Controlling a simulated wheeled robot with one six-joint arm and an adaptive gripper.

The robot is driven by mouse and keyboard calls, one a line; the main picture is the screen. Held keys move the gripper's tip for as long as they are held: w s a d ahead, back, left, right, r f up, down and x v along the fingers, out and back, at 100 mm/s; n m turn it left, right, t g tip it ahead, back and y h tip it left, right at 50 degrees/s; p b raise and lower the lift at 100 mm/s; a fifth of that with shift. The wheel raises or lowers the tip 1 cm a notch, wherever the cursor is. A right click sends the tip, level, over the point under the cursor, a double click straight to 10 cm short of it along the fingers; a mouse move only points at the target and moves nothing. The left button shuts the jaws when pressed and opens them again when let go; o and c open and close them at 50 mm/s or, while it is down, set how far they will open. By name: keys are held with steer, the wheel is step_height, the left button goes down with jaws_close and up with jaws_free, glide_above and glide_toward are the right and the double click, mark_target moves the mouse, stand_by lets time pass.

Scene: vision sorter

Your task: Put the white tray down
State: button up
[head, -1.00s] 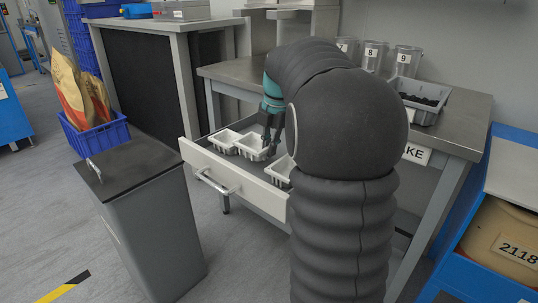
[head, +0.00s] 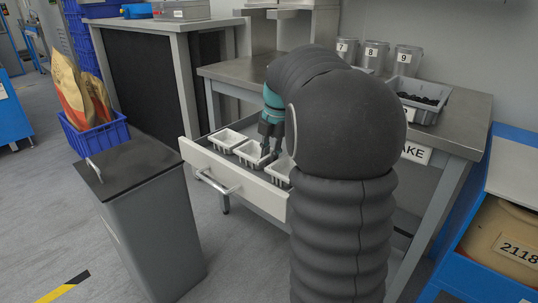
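Three small white trays sit in a row at the open drawer (head: 236,180): a left one (head: 227,141), a middle one (head: 249,155) and a right one (head: 281,171). My gripper (head: 267,154) points down at the right end of the middle white tray, its dark fingers on that tray's rim. The fingers appear shut on this rim. The tray looks level and low in the drawer, but its underside is hidden, so contact with the drawer floor cannot be seen. My arm covers the drawer's right part.
The drawer hangs out below a steel workbench (head: 462,108) with a grey bin (head: 425,115) and several numbered clear containers (head: 375,55). A grey waste bin (head: 150,225) stands close to the drawer's left front. Blue crates (head: 97,140) are farther left.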

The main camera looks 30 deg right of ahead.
step_height(320, 180, up, 12)
steer(key=s+p, duration=0.1)
steer(key=s, duration=0.1)
steer(key=s+a+f+m+t, duration=0.2)
steer(key=s+a+m, duration=0.8)
steer(key=a, duration=0.1)
steer(key=s+a+f+m+t, duration=0.1)
steer(key=s+a+f+m, duration=0.2)
steer(key=s+f+m, duration=0.2)
steer(key=s+a+f+m+t, duration=0.1)
steer(key=s+a+f+m, duration=0.3)
steer(key=s+m, duration=0.3)
steer(key=shift+s+a+f+h, duration=0.3)
steer(key=shift+s+f+h, duration=0.1)
steer(key=shift+s+f, duration=0.15)
